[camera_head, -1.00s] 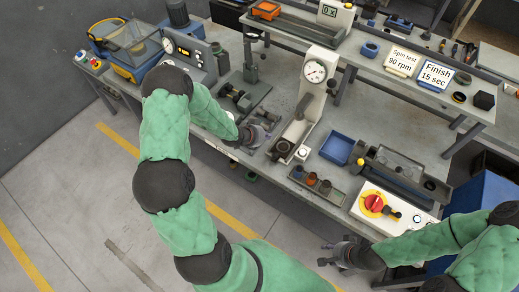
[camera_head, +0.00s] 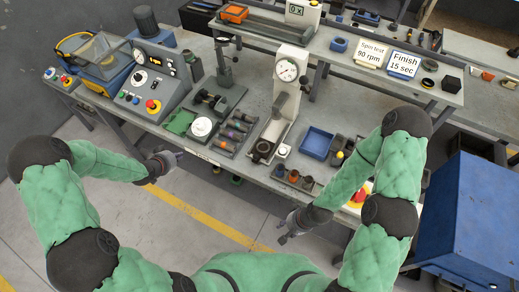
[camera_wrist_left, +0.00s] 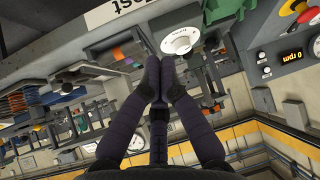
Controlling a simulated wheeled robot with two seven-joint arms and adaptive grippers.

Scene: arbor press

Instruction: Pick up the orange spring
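A small orange piece (camera_head: 222,145), probably the orange spring, lies at the near end of a dark tray (camera_head: 233,150) with several purple and grey pieces. It also shows as a small orange patch in the left wrist view (camera_wrist_left: 117,54), too small to make out its coils. My left gripper (camera_head: 181,153) is in front of the bench edge, left of the tray and apart from it. Its fingers meet at the tips in the left wrist view (camera_wrist_left: 160,62), with nothing seen between them. My right gripper (camera_head: 282,239) hangs in front of the bench, empty as far as I see.
A white round dial (camera_head: 201,127) stands left of the tray. A press with a gauge (camera_head: 287,71) stands to its right. A small tray of cups (camera_head: 310,190) and a blue bin (camera_head: 317,143) lie further right. The floor before the bench is free.

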